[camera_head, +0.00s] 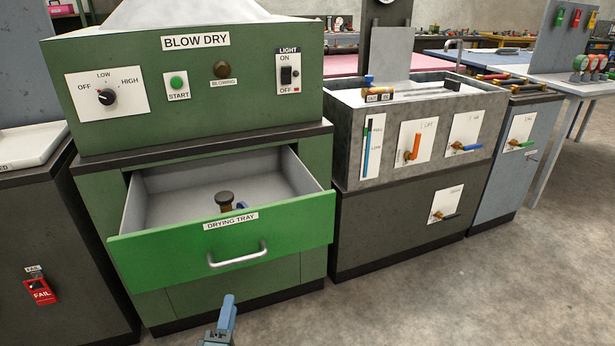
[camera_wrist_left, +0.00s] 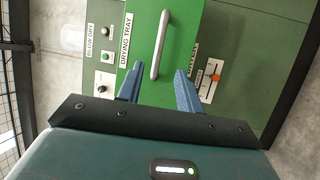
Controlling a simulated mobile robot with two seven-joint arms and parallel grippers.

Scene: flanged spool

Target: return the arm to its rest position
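My left gripper (camera_head: 223,318) shows at the bottom of the head view, in front of and below the drying tray's handle (camera_head: 238,254). In the left wrist view its two blue fingers (camera_wrist_left: 158,82) stand apart with nothing between them, and the handle (camera_wrist_left: 161,45) lies beyond the tips. The green drying tray drawer (camera_head: 160,251) is pulled out. A small brass-brown piece with a dark round top (camera_head: 225,199), perhaps the spool, stands inside it, with a bit of blue beside it. The front panel hides its lower part. My right gripper is not in view.
The blow dry cabinet (camera_head: 130,130) stands above the open drawer. A grey tank unit (camera_head: 345,145) with levers is to the right, and a dark cabinet with a red fail switch (camera_head: 40,291) to the left. Bare floor (camera_head: 420,305) lies at the lower right.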

